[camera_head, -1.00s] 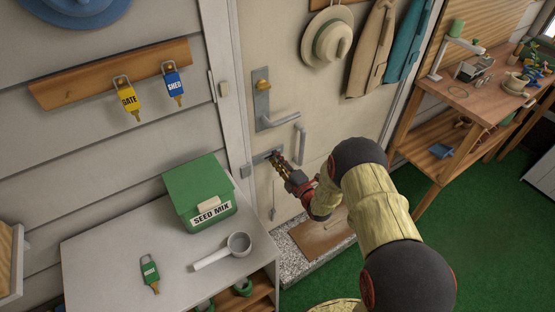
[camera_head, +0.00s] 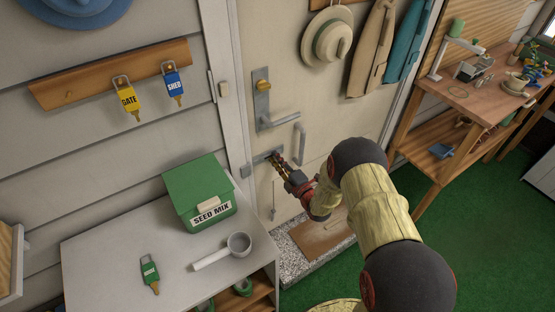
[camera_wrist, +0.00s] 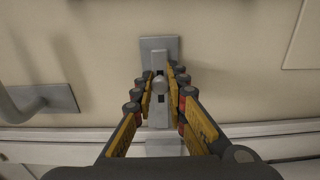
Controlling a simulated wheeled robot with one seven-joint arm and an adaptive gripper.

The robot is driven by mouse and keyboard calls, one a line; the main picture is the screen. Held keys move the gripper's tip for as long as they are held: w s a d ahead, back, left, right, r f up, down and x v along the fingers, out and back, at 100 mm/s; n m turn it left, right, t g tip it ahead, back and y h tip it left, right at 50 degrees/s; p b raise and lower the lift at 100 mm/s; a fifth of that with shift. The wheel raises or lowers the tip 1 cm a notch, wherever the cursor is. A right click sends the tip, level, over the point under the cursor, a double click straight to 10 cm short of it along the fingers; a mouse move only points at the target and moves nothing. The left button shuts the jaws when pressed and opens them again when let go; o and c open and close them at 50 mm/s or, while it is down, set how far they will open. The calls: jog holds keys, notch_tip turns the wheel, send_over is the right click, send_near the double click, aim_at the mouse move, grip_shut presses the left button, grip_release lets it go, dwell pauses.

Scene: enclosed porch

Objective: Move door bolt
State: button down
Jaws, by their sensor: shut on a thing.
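The door bolt (camera_head: 262,157) is a grey metal slide bolt on the cream door, below the lever handle (camera_head: 278,122). A keeper block (camera_head: 246,170) sits on the frame at its left. My gripper (camera_head: 277,160) reaches the bolt from the lower right. In the wrist view my gripper (camera_wrist: 160,83) has its two fingers on either side of the bolt's knob (camera_wrist: 160,91), closed on it. The bolt's plate (camera_wrist: 160,45) shows beyond the fingertips, and a grey block (camera_wrist: 164,146) shows below between the fingers. The fingers hide part of the bolt in the head view.
A grey cabinet (camera_head: 110,250) stands at the lower left with a green seed mix box (camera_head: 205,190), a scoop (camera_head: 225,252) and a green-tagged key (camera_head: 150,273). A pull handle (camera_head: 299,143) is close to my gripper. A wooden workbench (camera_head: 465,95) stands at the right.

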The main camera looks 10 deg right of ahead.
aim_at(264, 157)
jog(key=a, duration=0.1)
jog(key=s+a, duration=0.1)
jog(key=a, duration=0.1)
jog(key=shift+s+a+f, duration=0.1)
jog(key=shift+a, duration=0.2)
jog(key=c, duration=1.8)
grip_release()
jog(key=v, duration=1.2)
